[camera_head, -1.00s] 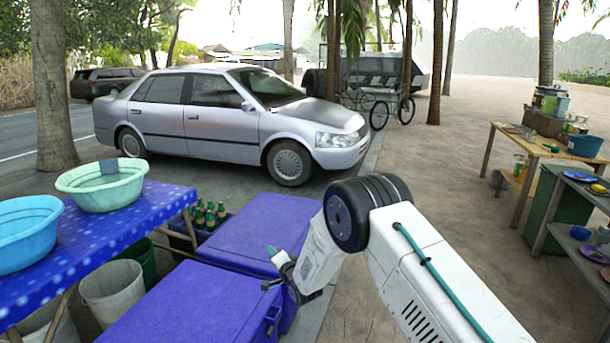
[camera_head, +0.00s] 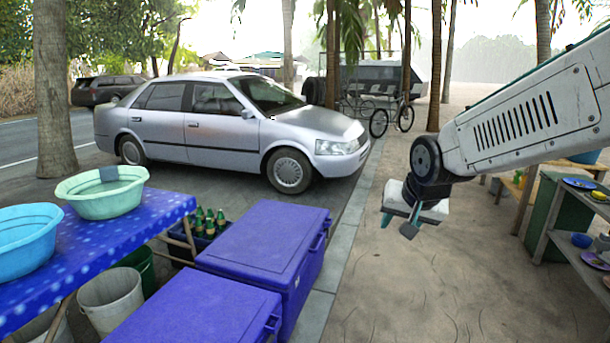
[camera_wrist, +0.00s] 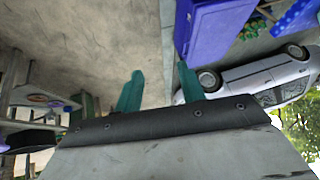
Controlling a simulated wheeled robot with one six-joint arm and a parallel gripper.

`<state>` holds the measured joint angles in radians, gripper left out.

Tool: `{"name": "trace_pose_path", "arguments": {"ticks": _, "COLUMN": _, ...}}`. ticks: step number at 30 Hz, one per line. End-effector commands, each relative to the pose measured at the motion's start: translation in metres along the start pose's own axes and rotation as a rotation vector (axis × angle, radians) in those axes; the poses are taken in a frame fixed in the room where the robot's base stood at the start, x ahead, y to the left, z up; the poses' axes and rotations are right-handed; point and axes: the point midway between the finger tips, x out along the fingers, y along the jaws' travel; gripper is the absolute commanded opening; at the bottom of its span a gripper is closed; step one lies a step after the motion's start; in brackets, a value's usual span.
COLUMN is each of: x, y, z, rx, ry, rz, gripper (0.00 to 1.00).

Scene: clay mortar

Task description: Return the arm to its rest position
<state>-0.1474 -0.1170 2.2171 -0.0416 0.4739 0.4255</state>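My gripper (camera_head: 399,227) hangs at the end of my white arm, over the bare ground to the right of the blue cooler boxes. Its two teal fingers point down. In the wrist view, my gripper (camera_wrist: 160,70) shows the fingers apart, with only ground visible between them, so it is open and empty. My arm comes in from the upper right of the head view and crosses in front of part of the right-hand tables.
Two blue coolers (camera_head: 265,247) stand left of the gripper. A blue-clothed table (camera_head: 110,235) holds a green basin (camera_head: 102,192) and a blue basin (camera_head: 25,240). A silver car (camera_head: 230,130) is behind. A shelf (camera_head: 570,225) with dishes stands right. The ground between is clear.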

Motion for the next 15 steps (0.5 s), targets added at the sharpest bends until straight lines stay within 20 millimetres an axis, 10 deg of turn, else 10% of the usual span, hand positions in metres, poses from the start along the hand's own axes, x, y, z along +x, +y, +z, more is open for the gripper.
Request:
{"name": "trace_pose_path", "arguments": {"ticks": 6, "x": -0.085, "y": 0.062, "z": 0.085, "rx": -0.101, "ry": -0.162, "rz": 0.083, "gripper": 0.39}}
{"name": "trace_pose_path", "arguments": {"ticks": 15, "x": -0.155, "y": 0.114, "z": 0.201, "rx": -0.217, "ry": -0.379, "rz": 0.122, "gripper": 0.39}}
